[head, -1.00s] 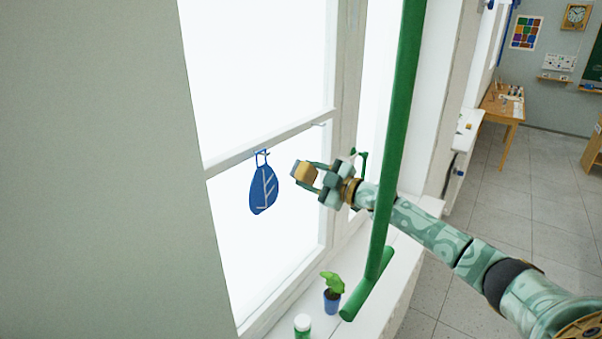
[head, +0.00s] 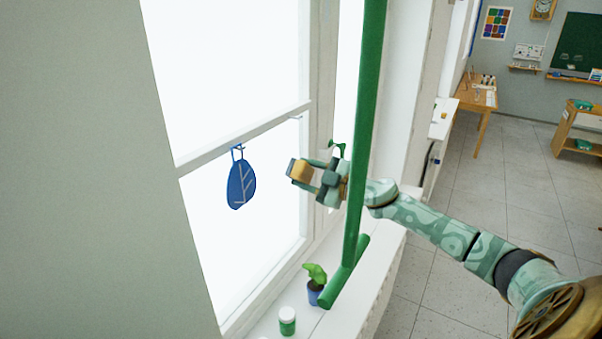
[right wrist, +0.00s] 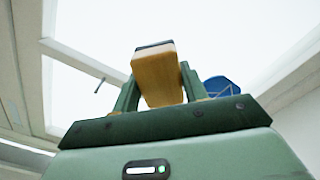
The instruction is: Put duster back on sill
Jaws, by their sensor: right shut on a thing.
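The duster (head: 299,171), a small block of tan wood with a grey face, is held in my right gripper (head: 310,174). In the right wrist view the duster (right wrist: 157,78) sits between the two green fingers, which are shut on it. The gripper is in the air in front of the window, above the white sill (head: 358,288). The duster touches nothing but the gripper as far as I can see. My left gripper is not in view.
A green post (head: 366,110) with a crossbar foot stands close to my right arm and crosses it in view. A potted plant (head: 315,285) and a green jar (head: 287,321) stand on the sill. A blue leaf ornament (head: 241,185) hangs at the window, left of the duster.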

